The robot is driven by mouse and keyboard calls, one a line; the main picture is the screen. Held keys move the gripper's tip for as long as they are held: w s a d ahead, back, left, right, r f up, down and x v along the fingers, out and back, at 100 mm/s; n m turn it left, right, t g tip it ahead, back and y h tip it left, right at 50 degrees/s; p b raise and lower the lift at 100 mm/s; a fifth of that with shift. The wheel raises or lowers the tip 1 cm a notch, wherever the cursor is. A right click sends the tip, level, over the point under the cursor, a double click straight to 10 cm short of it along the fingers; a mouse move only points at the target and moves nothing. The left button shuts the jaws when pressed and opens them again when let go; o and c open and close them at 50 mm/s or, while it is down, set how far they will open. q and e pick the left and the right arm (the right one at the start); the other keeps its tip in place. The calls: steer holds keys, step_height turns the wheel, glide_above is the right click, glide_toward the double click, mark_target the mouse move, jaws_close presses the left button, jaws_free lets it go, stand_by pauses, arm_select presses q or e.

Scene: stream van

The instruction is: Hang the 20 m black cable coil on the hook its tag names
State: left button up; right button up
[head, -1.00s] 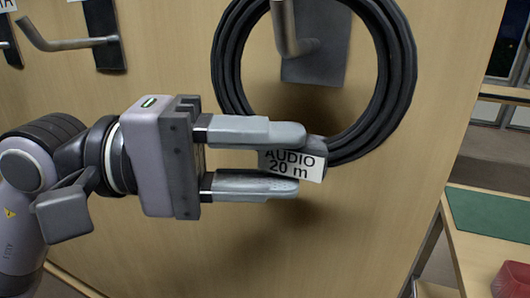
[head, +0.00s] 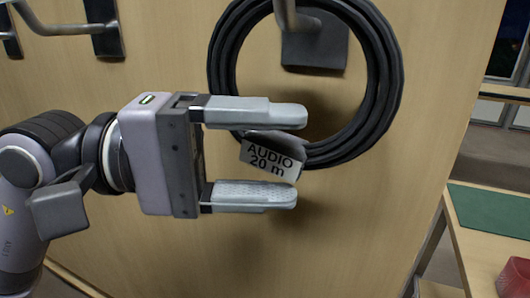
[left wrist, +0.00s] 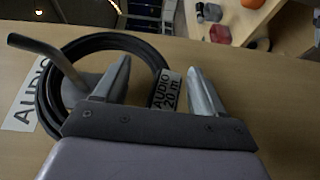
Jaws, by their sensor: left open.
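The black cable coil (head: 385,100) hangs around a metal hook (head: 290,20) on the wooden wall. Its white tag (head: 270,160) reads "AUDIO 20 m" and sits at the bottom of the coil, slightly tilted. My left gripper (head: 282,157) is open, with one finger above the tag and one below it, both apart from it. In the left wrist view the coil (left wrist: 95,42), the hook (left wrist: 45,55) and the tag (left wrist: 167,90) show beyond the fingers. A sign reading "AUDIO" (left wrist: 25,100) is on the wall by this hook. My right gripper is not in view.
Another hook (head: 60,28) is on the wall at the upper left. A table with a green mat (head: 490,222) and a red object (head: 514,278) stands at the right, beyond the wall's edge. The wall below the coil is bare.

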arm_select(q)
steer(key=shift+a, duration=0.5)
steer(key=s+a+b, duration=0.5)
steer(key=s+a, duration=0.3)
steer(key=shift+s+a+r+b, duration=0.15)
steer(key=shift+a+r+b, duration=0.05)
steer(key=shift+a+b, duration=0.1)
stand_by(0.3)
stand_by(0.4)
